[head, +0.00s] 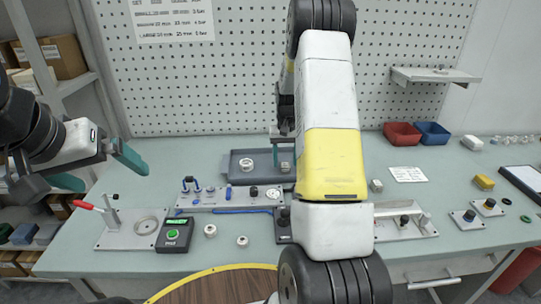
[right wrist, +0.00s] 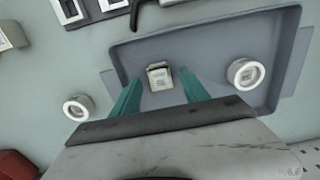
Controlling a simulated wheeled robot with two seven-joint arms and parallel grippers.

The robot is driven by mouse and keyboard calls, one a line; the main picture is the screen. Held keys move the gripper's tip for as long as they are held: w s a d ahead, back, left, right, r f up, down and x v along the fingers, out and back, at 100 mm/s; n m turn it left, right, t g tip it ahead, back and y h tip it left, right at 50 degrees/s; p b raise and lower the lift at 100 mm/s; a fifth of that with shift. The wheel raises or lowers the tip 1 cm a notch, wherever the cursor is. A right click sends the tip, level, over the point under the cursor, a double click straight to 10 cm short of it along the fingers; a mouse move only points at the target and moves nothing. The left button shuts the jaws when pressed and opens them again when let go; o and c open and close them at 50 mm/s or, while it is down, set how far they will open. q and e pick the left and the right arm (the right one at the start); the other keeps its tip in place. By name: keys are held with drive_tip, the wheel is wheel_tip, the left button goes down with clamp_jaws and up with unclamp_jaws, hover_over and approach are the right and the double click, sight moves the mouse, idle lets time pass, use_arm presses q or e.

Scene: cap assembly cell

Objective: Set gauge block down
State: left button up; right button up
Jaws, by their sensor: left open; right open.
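The gauge block, a small silver block with dark markings (right wrist: 160,77), lies on the floor of the grey tray (right wrist: 215,40) in the right wrist view. My right gripper (right wrist: 158,90) is open, its teal fingers on either side of the block's near end with gaps visible; I cannot tell exact height. In the head view my right arm hides most of that gripper and part of the tray (head: 232,174). My left gripper (head: 98,170) is open and empty, held at the left above the bench edge.
A white ring part (right wrist: 247,73) sits in the tray; another (right wrist: 78,108) lies outside it. A panel with knobs (head: 215,199), a green-button box (head: 174,235) and a red-handled fixture (head: 115,238) stand in front. Red (head: 402,134) and blue bins (head: 432,133) are at back right.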

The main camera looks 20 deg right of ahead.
sight(285, 165)
wheel_tip(285, 165, up, 10)
drive_tip(key=s+a+r+n+t+y, duration=0.1)
drive_tip(key=s+a+r+t, duration=0.1)
drive_tip(key=s+a+r, duration=0.35)
drive_tip(key=s+a+r+t, duration=0.1)
drive_tip(key=s+a+r, duration=0.2)
drive_tip(key=s+r, duration=0.4)
drive_tip(key=s+a+r+n+t, duration=0.1)
drive_tip(key=s+a, duration=0.2)
drive_tip(key=s, duration=0.5)
drive_tip(key=s+a+r+n+t+y, duration=0.1)
drive_tip(key=s+a, duration=0.3)
drive_tip(key=s, duration=0.4)
drive_tip(key=shift+s+a+r+t, duration=0.25)
drive_tip(key=shift+r+t, duration=0.1)
drive_tip(key=shift+t, duration=0.25)
